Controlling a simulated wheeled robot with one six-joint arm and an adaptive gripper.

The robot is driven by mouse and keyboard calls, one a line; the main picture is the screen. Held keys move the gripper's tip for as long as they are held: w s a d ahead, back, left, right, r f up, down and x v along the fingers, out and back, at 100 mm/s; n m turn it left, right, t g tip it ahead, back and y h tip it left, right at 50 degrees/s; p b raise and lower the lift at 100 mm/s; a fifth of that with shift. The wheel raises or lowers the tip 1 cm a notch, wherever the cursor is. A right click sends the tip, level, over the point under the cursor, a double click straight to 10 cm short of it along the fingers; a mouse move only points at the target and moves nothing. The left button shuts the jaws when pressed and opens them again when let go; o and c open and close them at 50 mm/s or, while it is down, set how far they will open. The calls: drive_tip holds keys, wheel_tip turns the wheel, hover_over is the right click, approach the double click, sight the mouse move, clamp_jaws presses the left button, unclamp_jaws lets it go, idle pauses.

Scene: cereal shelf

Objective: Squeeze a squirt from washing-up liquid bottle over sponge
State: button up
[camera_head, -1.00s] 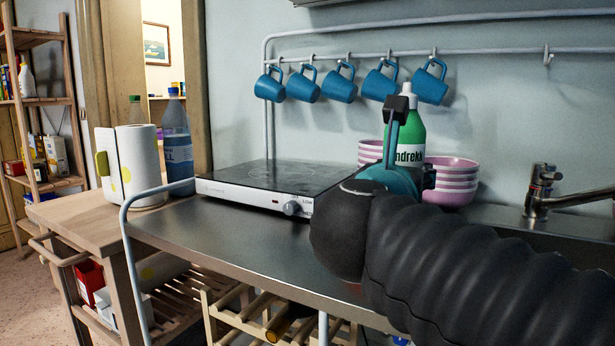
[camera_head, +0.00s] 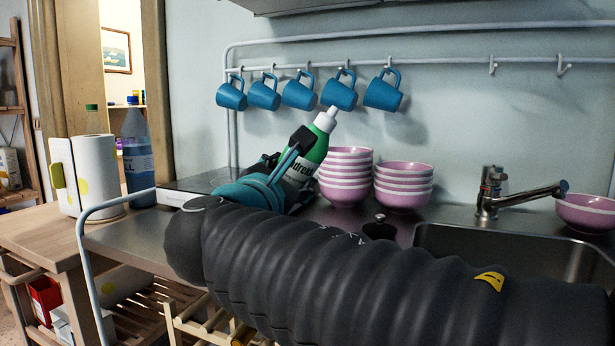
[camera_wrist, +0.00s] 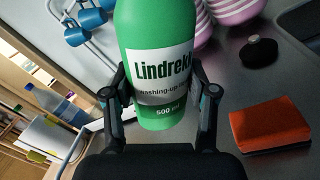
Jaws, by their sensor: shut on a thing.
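My gripper (camera_wrist: 160,110) is shut on the green washing-up liquid bottle (camera_wrist: 158,30), which has a white label and a white nozzle. In the head view the bottle (camera_head: 317,145) is tilted, with its nozzle up and to the right, in front of the mugs. My gripper (camera_head: 292,165) is partly hidden there by my arm. The sponge (camera_wrist: 270,124), orange-red with a dark underside, lies on the steel counter to the right of the gripper in the wrist view. My arm seems to hide the sponge in the head view.
Two stacks of pink bowls (camera_head: 403,186) stand behind the gripper. A dark round knobbed thing (camera_head: 379,228) is on the counter. The sink (camera_head: 470,248) with its tap (camera_head: 500,192) is at the right. Blue mugs (camera_head: 300,92) hang on a rail. A paper towel roll (camera_head: 92,172) stands at the left.

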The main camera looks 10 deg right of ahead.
drive_tip(key=shift+w+a+m, duration=0.65)
drive_tip(key=shift+a+m, duration=0.3)
drive_tip(key=shift+m, duration=0.15)
drive_tip(key=m, duration=0.2)
drive_tip(key=w+a+m, duration=0.1)
drive_tip(key=m, duration=0.1)
drive_tip(key=a+m+h, duration=0.1)
drive_tip(key=m, duration=0.2)
drive_tip(key=shift+w+a+r, duration=0.2)
drive_tip(key=shift+w+r, duration=0.1)
drive_tip(key=shift+r, duration=0.1)
drive_tip(key=m+b, duration=0.2)
drive_tip(key=m, duration=0.1)
drive_tip(key=r+m+h+b, duration=0.1)
drive_tip(key=m, duration=0.2)
drive_tip(key=shift+a+b, duration=0.1)
drive_tip(key=shift+b, duration=0.3)
drive_tip(key=m+b, duration=0.2)
drive_tip(key=d+m+b, duration=0.1)
drive_tip(key=shift+s+r+g+b, duration=0.2)
drive_tip(key=shift+r+g+b, duration=0.05)
drive_tip(key=shift+g+b, duration=0.15)
drive_tip(key=shift+s+d+r+m+b, duration=0.2)
drive_tip(key=shift+r+m+b, duration=0.1)
drive_tip(key=shift+m+b, duration=0.15)
drive_tip(key=shift+s+d+r+m+b, duration=0.15)
drive_tip(key=shift+r+m+b, duration=0.15)
drive_tip(key=shift+m, duration=0.25)
drive_tip(key=shift+o, duration=0.3)
clamp_jaws()
